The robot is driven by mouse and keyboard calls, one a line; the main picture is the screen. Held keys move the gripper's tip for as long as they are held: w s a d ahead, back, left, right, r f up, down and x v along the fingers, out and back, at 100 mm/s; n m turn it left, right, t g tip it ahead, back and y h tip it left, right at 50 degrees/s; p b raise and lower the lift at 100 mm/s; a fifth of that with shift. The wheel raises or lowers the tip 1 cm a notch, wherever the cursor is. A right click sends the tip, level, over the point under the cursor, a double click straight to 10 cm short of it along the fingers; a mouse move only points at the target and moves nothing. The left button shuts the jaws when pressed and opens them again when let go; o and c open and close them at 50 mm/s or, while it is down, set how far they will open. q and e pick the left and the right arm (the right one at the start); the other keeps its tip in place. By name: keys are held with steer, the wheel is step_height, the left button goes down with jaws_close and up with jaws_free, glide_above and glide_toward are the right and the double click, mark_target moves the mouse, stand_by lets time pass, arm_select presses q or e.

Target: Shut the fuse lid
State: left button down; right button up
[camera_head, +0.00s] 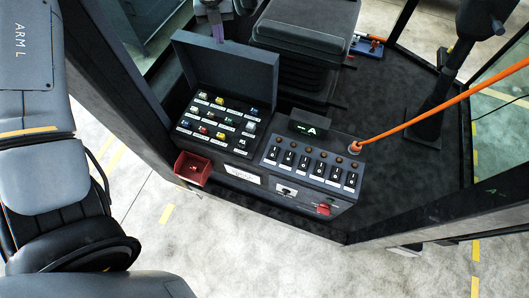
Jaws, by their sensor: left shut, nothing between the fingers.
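The fuse lid (222,72) is a dark flat panel that stands open and raised at the back edge of the fuse box. The fuse box (181,143) has rows of small coloured fuses, uncovered, in front of the lid. My left gripper (217,34) shows in part at the top edge, behind the top edge of the lid. It looks shut and empty. I cannot tell whether it touches the lid. My right gripper is not in view.
A red open bin (192,168) hangs at the box's front left corner. To the right is a switch panel (310,172) with a small display (309,130). An orange cable (420,116) runs right from it. A seat (304,30) stands behind.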

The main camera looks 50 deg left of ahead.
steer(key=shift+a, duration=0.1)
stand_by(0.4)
arm_select(q)
steer(key=shift+f, duration=0.25)
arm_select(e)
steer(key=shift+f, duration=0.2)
arm_select(q)
steer(key=shift+f+b, duration=0.7)
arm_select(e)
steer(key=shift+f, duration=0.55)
